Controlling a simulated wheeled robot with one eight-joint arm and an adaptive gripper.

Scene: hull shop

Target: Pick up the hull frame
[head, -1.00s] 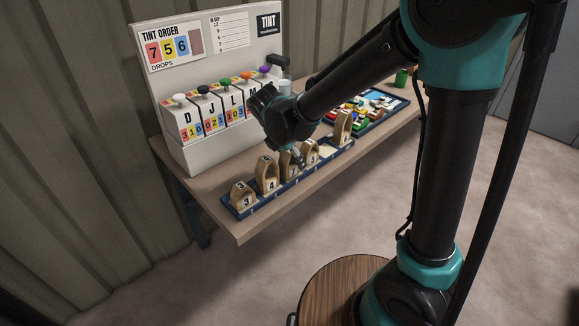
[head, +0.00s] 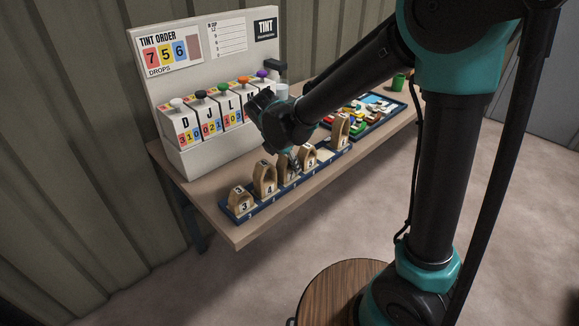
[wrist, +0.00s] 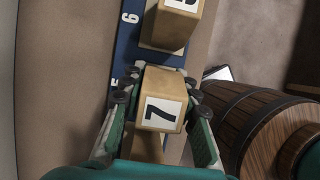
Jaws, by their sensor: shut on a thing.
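The hull frame (wrist: 165,85) marked 7 is a tan wooden block between my gripper's two fingers in the wrist view. My gripper (wrist: 158,100) is shut on it, with a pad on each side. In the head view my gripper (head: 295,162) reaches down to the same frame (head: 284,174), the middle one of the row on the blue rack (head: 262,205). My fingers partly cover it there. I cannot tell whether its base is clear of the rack.
Other hull frames stand close on both sides, one marked 4 (head: 265,180) and one to the right (head: 308,158). A tint dispenser (head: 212,130) stands behind. A tray of coloured pieces (head: 372,115) lies to the right. A wooden barrel (wrist: 245,120) shows beside the table.

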